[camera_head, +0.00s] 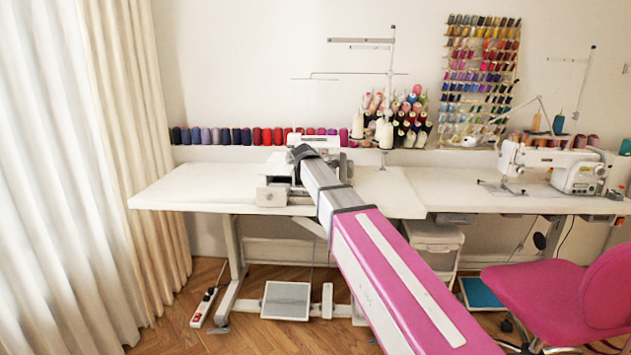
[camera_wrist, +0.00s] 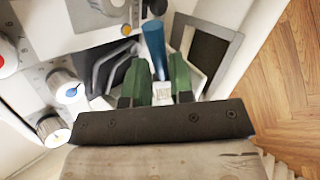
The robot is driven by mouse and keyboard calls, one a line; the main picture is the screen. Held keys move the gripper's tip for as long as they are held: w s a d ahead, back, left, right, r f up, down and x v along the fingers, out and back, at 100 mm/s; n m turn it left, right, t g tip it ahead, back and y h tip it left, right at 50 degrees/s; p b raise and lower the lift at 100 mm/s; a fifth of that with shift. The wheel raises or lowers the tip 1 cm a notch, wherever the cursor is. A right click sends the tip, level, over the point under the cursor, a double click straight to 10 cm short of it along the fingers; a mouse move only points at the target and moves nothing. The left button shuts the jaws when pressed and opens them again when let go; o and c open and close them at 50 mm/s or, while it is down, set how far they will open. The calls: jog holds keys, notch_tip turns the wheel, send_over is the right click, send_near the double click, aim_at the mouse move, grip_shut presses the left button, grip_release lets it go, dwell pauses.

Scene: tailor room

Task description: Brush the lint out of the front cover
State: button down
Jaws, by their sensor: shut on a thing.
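A white machine (camera_head: 272,195) stands on the left table, mostly behind my arm in the head view. In the wrist view, its panel (camera_wrist: 28,80) with several dials is at the left. A dark, recessed opening with a pale rim (camera_wrist: 205,60), perhaps the front cover, lies to the upper right of my fingers. My gripper (camera_wrist: 162,82) has two green fingers, shut on a slim tool with a blue handle (camera_wrist: 153,42), which looks like the brush. The blue part extends past the fingers over the machine. The brush's bristles and any lint cannot be made out. My gripper is hidden in the head view.
The white table (camera_head: 170,188) has free room left of the machine. Thread spools (camera_head: 235,136) line the wall behind. A second sewing machine (camera_head: 555,165) stands right. A pink chair (camera_head: 580,295) is at the lower right, and a foot pedal (camera_head: 285,300) lies on the floor.

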jog(key=shift+a, duration=0.55)
jog(key=shift+w+d+f, duration=0.15)
jog(key=shift+w+d, duration=0.15)
jog(key=shift+d, duration=0.4)
jog(key=shift+w+d+f, duration=0.1)
jog(key=shift+w+d, duration=0.2)
jog(key=shift+d, duration=1.6)
jog(key=shift+a, duration=1.3)
jog(key=shift+s+a+r, duration=0.2)
jog(key=shift+s+a, duration=0.3)
jog(key=shift+a, duration=0.25)
jog(key=shift+s+a+r, duration=0.2)
jog(key=shift+s+a, duration=0.3)
jog(key=shift+a, duration=0.25)
jog(key=shift+s+a+r, duration=0.2)
jog(key=shift+s+a, duration=0.3)
jog(key=shift+a, duration=0.25)
jog(key=shift+s+d, duration=0.1)
jog(key=shift+d, duration=1.15)
jog(key=shift+a+r, duration=0.1)
jog(key=shift+a, duration=1.15)
jog(key=shift+w+d+r, duration=0.1)
jog(key=shift+w+r, duration=0.25)
jog(key=shift+r, duration=0.45)
jog(key=shift+w+a+r, duration=0.1)
jog(key=shift+w+r, duration=0.2)
jog(key=shift+r, duration=0.5)
jog(key=shift+w+d+r, duration=0.1)
jog(key=shift+w+r, duration=0.25)
jog(key=shift+r, duration=0.45)
